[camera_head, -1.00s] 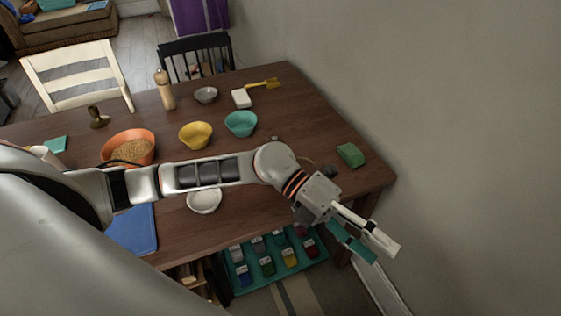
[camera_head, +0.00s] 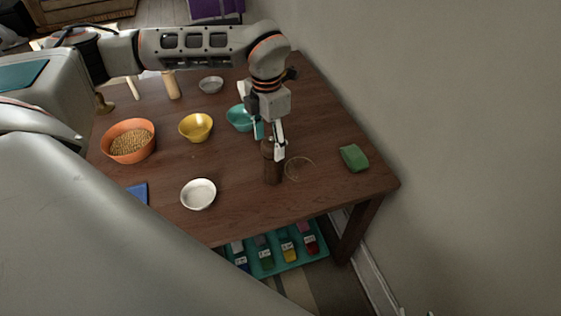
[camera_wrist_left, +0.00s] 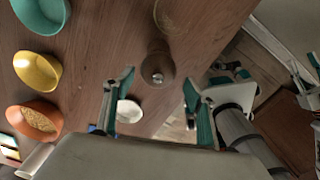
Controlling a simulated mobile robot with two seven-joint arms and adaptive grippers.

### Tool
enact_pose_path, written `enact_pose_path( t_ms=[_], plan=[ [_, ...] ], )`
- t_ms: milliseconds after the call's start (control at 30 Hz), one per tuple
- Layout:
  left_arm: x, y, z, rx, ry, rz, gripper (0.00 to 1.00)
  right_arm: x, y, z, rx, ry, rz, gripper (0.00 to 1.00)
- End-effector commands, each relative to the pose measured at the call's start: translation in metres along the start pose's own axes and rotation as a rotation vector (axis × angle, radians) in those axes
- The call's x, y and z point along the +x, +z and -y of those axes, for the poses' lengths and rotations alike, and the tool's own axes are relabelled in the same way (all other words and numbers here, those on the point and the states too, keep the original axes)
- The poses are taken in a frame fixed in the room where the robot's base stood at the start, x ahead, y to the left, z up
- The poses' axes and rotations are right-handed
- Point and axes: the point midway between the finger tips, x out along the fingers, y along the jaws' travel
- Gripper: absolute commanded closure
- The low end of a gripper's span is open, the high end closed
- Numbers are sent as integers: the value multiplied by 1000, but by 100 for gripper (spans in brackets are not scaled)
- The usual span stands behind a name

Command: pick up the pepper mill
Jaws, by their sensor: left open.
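The pepper mill (camera_head: 273,174) is dark brown wood and stands upright near the table's front right. In the wrist view its round top with a small metal knob (camera_wrist_left: 157,70) shows from above. My left gripper (camera_head: 269,138) is at the mill's top in the head view and partly covers it. In the wrist view the gripper (camera_wrist_left: 158,88) is open and empty, with its teal-padded fingers spread left and right of the mill's top in the picture. I cannot tell whether a finger touches the mill.
A teal bowl (camera_head: 238,118) stands close left of the gripper. A yellow bowl (camera_head: 196,127), an orange bowl (camera_head: 121,152) and a white bowl (camera_head: 198,194) are further left. A clear round dish (camera_head: 300,169) and a green block (camera_head: 354,158) lie to the right.

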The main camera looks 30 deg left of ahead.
Motion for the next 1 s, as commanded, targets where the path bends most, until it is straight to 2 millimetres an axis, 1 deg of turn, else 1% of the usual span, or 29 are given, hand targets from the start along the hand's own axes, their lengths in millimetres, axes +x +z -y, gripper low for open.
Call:
enact_pose_path(
  t_ms=[133, 367, 467, 600, 700, 833, 1000],
  plan=[
    [6, 0, 0, -1, -2, -2, 44, 2, -5, -4, -3, 4, -8, 60],
    [29, 1, 0, 0, -3, -2, 44, -3, 1, 1, 0, -3, 4, 60],
    [40, 4, -1, 0, -4, -3, 44, -4, 0, 1, 0, -3, 5, 60],
    [60, 10, -5, 0, -3, -3, 44, -6, -3, 1, 0, -3, 5, 60],
    [72, 10, -4, 1, -3, -2, 44, -6, -4, 1, 0, -3, 4, 60],
    [78, 10, -4, 0, -3, 0, 44, -5, -5, 0, -1, -2, 2, 60],
    [78, 10, -5, 0, -2, 0, 44, -5, -5, 0, -1, -2, 2, 60]
  ],
)
